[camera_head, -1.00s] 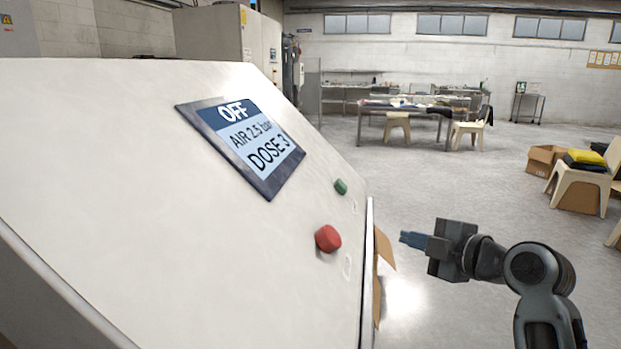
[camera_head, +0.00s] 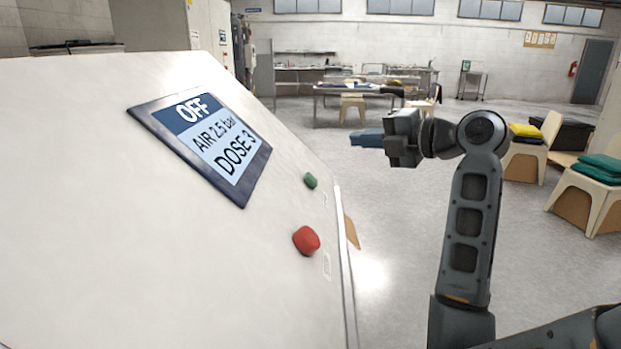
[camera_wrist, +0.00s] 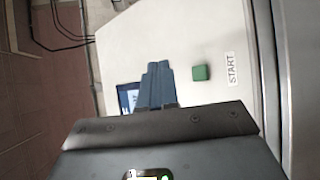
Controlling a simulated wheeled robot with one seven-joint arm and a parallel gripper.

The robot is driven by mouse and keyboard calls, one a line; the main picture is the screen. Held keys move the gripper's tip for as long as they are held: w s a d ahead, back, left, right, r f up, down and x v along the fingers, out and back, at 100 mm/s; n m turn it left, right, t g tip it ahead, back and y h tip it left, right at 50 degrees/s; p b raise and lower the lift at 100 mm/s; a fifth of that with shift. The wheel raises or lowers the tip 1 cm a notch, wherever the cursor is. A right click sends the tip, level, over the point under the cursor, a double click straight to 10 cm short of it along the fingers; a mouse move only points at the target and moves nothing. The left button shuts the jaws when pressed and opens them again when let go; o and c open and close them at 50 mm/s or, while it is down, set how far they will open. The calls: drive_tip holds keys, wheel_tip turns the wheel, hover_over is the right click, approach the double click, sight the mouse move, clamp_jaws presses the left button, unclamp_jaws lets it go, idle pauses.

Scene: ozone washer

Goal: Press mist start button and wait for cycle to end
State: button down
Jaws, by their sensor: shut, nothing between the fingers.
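The green button (camera_head: 310,180) sits on the sloped white panel (camera_head: 120,260) of the washer, near its right edge. In the wrist view the green button (camera_wrist: 201,73) has a START label (camera_wrist: 231,69) beside it. The display (camera_head: 205,145) reads OFF, AIR 2.5 bar, DOSE 3. A red button (camera_head: 306,240) is below the green one. My gripper (camera_head: 354,138) is shut and empty, up and to the right of the green button in the head view, apart from the panel. In the wrist view the fingers (camera_wrist: 157,82) lie left of the green button.
The panel's right edge (camera_head: 340,240) stands close to my arm. Chairs with folded cloths (camera_head: 590,185) stand at the right. Tables (camera_head: 350,90) are at the back. The floor right of the washer is mostly clear.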

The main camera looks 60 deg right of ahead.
sight(311, 181)
drive_tip(key=shift+w+a+f+b, duration=0.55)
drive_tip(key=shift+w+f+b, duration=0.15)
drive_tip(key=shift+w+f, duration=0.3)
drive_tip(key=shift+w+a+f+b, duration=0.5)
drive_tip(key=shift+w+f+b, duration=0.25)
drive_tip(key=shift+f, duration=0.35)
drive_tip(key=shift+w+a+f+b, duration=0.55)
drive_tip(key=shift+w+f+b, duration=0.1)
drive_tip(key=shift+w+f, duration=0.35)
drive_tip(key=shift+f, duration=0.2)
drive_tip(key=shift+w+a+f+b, duration=0.15)
drive_tip(key=shift+b, duration=0.3)
drive_tip(key=shift+w+a+f+b, duration=0.2)
drive_tip(key=shift+w+f+b, duration=0.15)
drive_tip(key=shift+b, duration=0.1)
idle(0.5)
drive_tip(key=shift+r, duration=0.1)
drive_tip(key=shift+s+d+r+p, duration=0.35)
drive_tip(key=shift+s+r, duration=0.2)
drive_tip(key=shift+s, duration=0.05)
drive_tip(key=shift+r, duration=0.1)
